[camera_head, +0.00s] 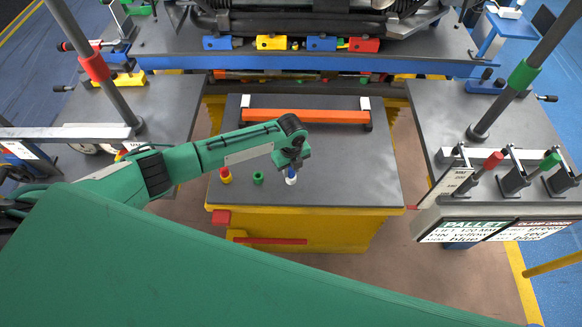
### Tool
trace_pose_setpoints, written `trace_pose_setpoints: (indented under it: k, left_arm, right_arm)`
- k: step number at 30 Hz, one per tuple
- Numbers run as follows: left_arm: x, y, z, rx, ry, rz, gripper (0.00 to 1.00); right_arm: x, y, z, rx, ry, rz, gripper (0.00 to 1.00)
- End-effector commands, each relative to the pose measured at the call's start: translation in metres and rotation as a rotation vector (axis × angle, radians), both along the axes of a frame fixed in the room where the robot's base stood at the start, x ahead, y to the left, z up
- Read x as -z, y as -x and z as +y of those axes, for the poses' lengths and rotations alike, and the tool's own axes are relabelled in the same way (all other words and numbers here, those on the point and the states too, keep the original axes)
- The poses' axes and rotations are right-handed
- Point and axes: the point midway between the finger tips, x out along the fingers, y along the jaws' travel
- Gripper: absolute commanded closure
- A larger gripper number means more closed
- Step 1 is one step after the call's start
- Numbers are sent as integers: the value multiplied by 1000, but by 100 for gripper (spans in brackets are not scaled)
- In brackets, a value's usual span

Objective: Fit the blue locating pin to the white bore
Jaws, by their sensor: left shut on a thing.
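The white bore (291,181) stands directly under the pin. The pin's lower end meets or overlaps the white bore in this view; I cannot tell how deep it sits. My right gripper is out of view.
An orange bar (305,116) lies between white-topped supports at the back of the table (350,180). Coloured blocks line the blue-edged platform behind. A right-hand bench (470,110) carries a post, clamps with red and green handles and a sign. A large green arm link of mine fills the bottom left.

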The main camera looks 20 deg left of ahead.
Motion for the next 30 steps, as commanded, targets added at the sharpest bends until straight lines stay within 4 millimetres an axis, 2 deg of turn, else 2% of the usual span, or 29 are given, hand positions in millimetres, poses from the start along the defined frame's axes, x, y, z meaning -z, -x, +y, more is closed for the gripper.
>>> trace_pose_setpoints:
  k: [9,10,13,14,23,26,30]
  left_arm:
    - [7,0,0,0,1,-1,100]
    - [6,0,0,1,1,-1,70]
    - [6,0,0,0,1,-1,50]
    - [6,0,0,0,1,-1,48]
    - [5,0,0,0,0,0,48]
    - [-3,-1,0,0,1,-2,48]
    - [-26,-1,0,2,2,-5,48]
  right_arm:
    - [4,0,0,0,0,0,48]
    - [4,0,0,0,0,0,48]
    - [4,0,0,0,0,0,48]
    - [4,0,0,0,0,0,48]
    - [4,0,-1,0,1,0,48]
    - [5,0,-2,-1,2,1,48]
    - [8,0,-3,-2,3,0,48]
